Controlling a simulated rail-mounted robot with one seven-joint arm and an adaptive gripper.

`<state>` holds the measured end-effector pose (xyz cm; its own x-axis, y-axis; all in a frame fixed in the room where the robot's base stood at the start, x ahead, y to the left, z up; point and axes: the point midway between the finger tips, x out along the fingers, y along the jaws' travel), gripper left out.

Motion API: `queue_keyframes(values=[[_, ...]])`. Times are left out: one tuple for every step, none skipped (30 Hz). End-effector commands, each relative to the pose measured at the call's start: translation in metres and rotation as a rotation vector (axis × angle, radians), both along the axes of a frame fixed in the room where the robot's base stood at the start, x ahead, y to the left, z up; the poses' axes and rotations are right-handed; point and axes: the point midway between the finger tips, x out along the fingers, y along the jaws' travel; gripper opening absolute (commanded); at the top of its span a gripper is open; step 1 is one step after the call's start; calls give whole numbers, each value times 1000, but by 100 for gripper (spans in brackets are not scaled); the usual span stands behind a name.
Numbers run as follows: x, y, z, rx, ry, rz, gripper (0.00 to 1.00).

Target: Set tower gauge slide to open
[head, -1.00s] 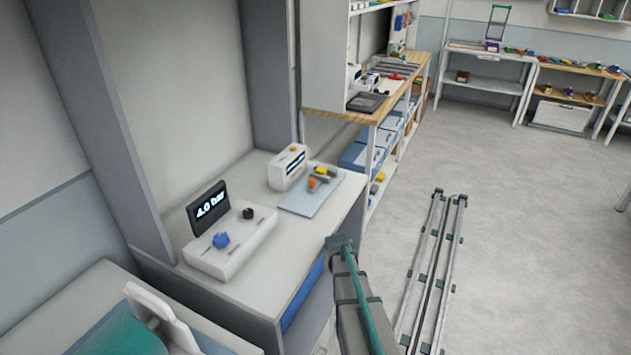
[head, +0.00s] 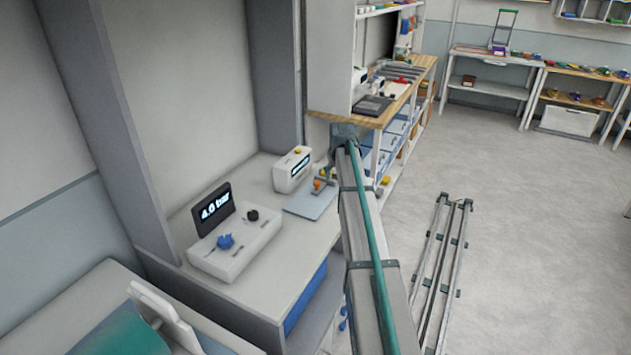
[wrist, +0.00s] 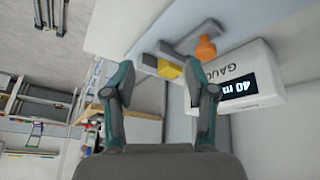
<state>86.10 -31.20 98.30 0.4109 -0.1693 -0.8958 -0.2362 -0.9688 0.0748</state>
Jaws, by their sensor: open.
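The gauge box (wrist: 243,85) is white with a lit display and "GAU" lettering; it also stands on the bench in the head view (head: 292,169). Beside it a grey bar (wrist: 200,35) carries a yellow block (wrist: 168,69) and an orange knob (wrist: 206,48). These lie on a pale blue board (head: 310,203). My gripper (wrist: 157,66) is open and empty. In the wrist view, the yellow block shows between its fingertips, nearer the right one; I cannot tell the gap in depth.
A white control box (head: 235,250) with a blue knob (head: 225,241) and a dark "4.0 bar" display (head: 213,210) stands left on the bench (head: 265,293). A wooden-topped shelf unit (head: 375,118) stands behind. A floor rail (head: 445,260) lies to the right, with open floor around.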

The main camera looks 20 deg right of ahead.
Motion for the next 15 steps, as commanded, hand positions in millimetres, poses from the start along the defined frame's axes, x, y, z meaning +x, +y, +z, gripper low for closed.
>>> queue_keyframes(values=[[13,15,16,25,11,37,56],[16,23,22,39,20,59,56],[19,33,29,56,30,82,56],[20,38,33,65,36,97,56],[21,43,36,73,40,108,56],[22,47,38,80,44,119,56],[23,49,38,85,48,124,56],[23,50,37,87,49,127,56],[24,50,35,88,50,128,56],[24,50,33,88,50,128,56],[26,50,30,88,50,128,56],[27,49,25,87,51,127,56],[29,49,21,87,52,127,56],[30,49,17,87,52,127,56],[33,49,12,87,50,126,56]])
